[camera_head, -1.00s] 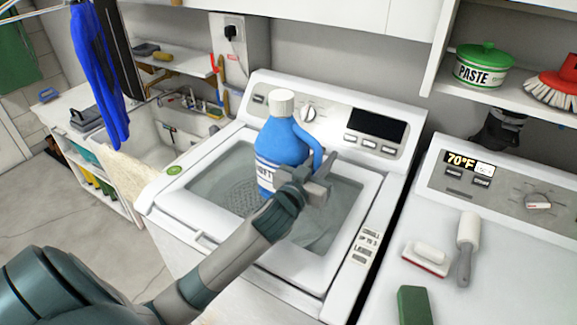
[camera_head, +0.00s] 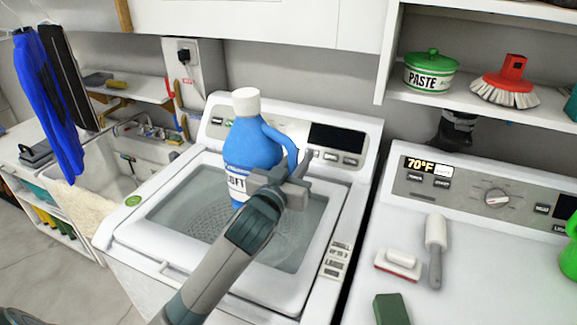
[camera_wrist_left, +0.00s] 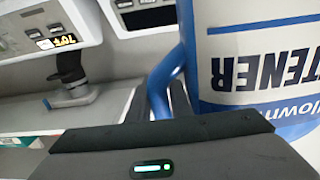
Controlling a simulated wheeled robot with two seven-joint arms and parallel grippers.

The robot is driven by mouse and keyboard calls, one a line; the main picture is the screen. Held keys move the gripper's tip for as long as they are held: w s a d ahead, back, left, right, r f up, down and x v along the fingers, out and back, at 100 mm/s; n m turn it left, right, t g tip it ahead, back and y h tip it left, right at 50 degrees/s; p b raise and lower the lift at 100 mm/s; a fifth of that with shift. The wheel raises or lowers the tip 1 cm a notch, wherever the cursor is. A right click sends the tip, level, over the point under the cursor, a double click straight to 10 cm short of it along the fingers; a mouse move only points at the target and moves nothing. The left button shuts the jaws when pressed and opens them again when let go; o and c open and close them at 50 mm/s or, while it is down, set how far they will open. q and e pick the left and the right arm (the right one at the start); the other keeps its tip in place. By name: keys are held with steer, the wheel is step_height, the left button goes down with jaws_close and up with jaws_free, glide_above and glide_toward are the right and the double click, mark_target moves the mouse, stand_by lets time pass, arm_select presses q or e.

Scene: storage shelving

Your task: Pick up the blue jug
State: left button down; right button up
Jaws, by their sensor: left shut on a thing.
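The blue jug (camera_head: 252,146) has a white cap and a white label. In the head view it is upright over the glass lid of the left washing machine (camera_head: 318,255); I cannot tell how far its base is above the lid. My left gripper (camera_head: 284,179) is shut on the jug's handle at its right side. In the left wrist view the jug's label (camera_wrist_left: 255,65) shows upside down, with the blue handle (camera_wrist_left: 163,82) at the gripper's fingers (camera_wrist_left: 160,100). The lower part of the jug is partly hidden by my left gripper. My right gripper is not in view.
A second machine (camera_head: 470,260) stands at the right, with a brush (camera_head: 397,262), a lint roller (camera_head: 436,240) and a green block (camera_head: 391,308) on top. A shelf above holds a green paste tin (camera_head: 430,72) and a red brush (camera_head: 505,85). A sink (camera_head: 115,165) is at the left.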

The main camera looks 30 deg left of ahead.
arm_select(q)
steer(key=s+d+r+b, duration=0.1)
steer(key=d+r, duration=0.4)
steer(key=d, duration=0.3)
steer(key=shift+s+r, duration=0.15)
steer(key=shift+r, duration=0.05)
stand_by(0.5)
